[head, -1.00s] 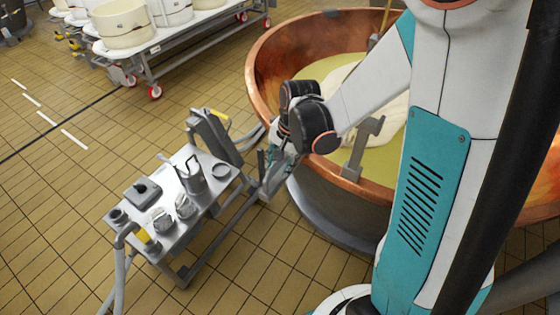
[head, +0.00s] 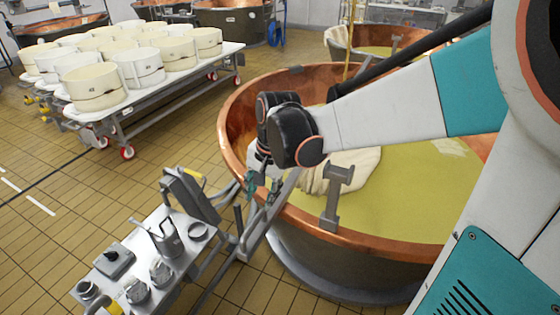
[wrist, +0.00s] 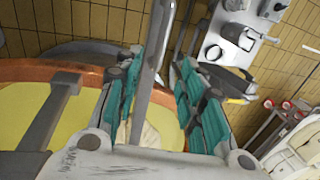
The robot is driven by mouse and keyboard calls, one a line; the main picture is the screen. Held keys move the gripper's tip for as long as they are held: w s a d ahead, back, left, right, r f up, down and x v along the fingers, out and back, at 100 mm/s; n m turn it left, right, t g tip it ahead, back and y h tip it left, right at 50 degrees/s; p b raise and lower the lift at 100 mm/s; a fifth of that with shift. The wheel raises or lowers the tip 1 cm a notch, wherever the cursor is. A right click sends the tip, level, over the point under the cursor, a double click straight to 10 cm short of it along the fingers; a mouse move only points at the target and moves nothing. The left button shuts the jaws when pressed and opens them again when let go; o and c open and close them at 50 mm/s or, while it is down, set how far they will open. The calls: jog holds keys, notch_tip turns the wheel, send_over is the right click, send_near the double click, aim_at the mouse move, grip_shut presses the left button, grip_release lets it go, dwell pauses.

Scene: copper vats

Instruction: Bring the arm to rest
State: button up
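My arm reaches from the right of the head view over the near rim of the copper vat. My gripper (head: 262,190) points down at the vat's left rim. In the wrist view its two teal-padded fingers (wrist: 160,90) stand apart. A grey metal bar (wrist: 157,50) shows between them; I cannot tell its distance from the fingers, and I see no contact with them. The copper vat (head: 232,130) holds yellow-green liquid and a pale cloth (head: 345,172). The cloth also shows in the wrist view, partly behind the gripper.
A metal side table (head: 185,262) with a jug (head: 168,240) and small containers stands left of the vat. A grey bracket (head: 335,195) rises at the vat's near rim. A trolley (head: 140,95) bears several white moulds. Tiled floor (head: 60,180) is clear at left.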

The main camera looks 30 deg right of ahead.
jog(key=shift+s+r, duration=0.3)
jog(key=shift+r, duration=0.05)
jog(key=shift+s, duration=0.1)
jog(key=s+a+r+n+t, duration=0.1)
jog(key=s+r+n+t, duration=0.1)
jog(key=s+n, duration=0.3)
jog(key=s+a+r+n+t+h, duration=0.1)
jog(key=s+a+r+n+t, duration=0.1)
jog(key=s, duration=0.5)
jog(key=shift+r+n+t, duration=0.7)
jog(key=shift+r+n, duration=0.4)
jog(key=shift+n, duration=0.8)
